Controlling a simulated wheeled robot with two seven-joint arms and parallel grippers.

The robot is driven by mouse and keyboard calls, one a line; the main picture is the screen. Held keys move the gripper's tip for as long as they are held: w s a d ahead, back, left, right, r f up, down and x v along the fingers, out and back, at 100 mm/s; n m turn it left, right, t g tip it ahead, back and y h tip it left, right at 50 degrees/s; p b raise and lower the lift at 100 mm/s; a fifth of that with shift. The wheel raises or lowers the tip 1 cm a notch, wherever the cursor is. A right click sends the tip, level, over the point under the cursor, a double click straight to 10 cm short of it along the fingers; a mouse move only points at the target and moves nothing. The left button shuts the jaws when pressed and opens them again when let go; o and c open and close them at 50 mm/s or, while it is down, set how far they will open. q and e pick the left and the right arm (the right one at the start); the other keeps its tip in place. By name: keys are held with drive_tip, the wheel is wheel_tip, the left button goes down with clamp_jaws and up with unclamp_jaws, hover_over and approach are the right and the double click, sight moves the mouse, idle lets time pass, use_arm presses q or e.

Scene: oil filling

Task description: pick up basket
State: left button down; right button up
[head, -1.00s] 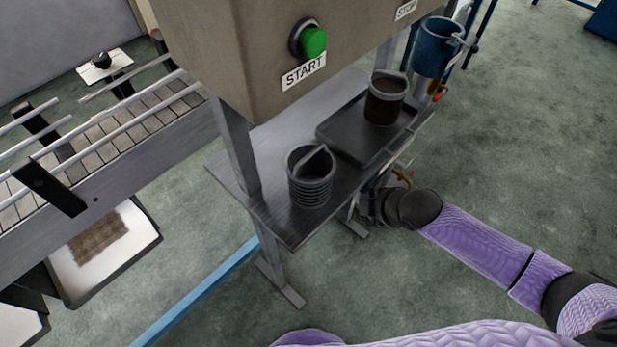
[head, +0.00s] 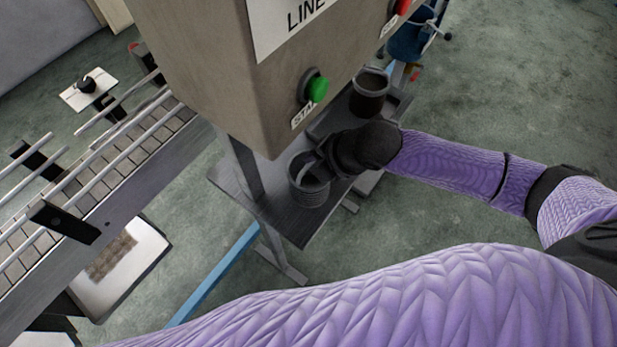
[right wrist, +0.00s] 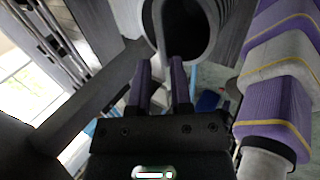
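A dark ribbed cylindrical basket (head: 308,190) with a grey strap handle stands upright on the near part of the metal shelf. A second dark basket (head: 369,95) stands farther back. My right gripper (head: 318,158) is at the upper rim of the near basket, over the shelf. In the right wrist view, the two purple fingers of this gripper (right wrist: 160,75) are apart, with the basket's handle (right wrist: 161,38) reaching down toward the gap between them. I cannot tell whether they touch it. The basket's round mouth (right wrist: 190,25) is just beyond the fingertips. My left gripper is out of view.
A grey control box (head: 225,70) with a green start button (head: 318,89) overhangs the shelf (head: 300,225). A roller conveyor (head: 90,180) runs along the left. A blue bucket (head: 408,42) hangs behind at the top. Floor to the right is open.

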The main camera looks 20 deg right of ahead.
sight(308, 167)
drive_tip(key=b+x, duration=0.1)
drive_tip(key=x, duration=0.3)
drive_tip(key=shift+a+f, duration=0.1)
drive_tip(key=shift+f, duration=0.2)
clamp_jaws()
idle(0.5)
idle(0.3)
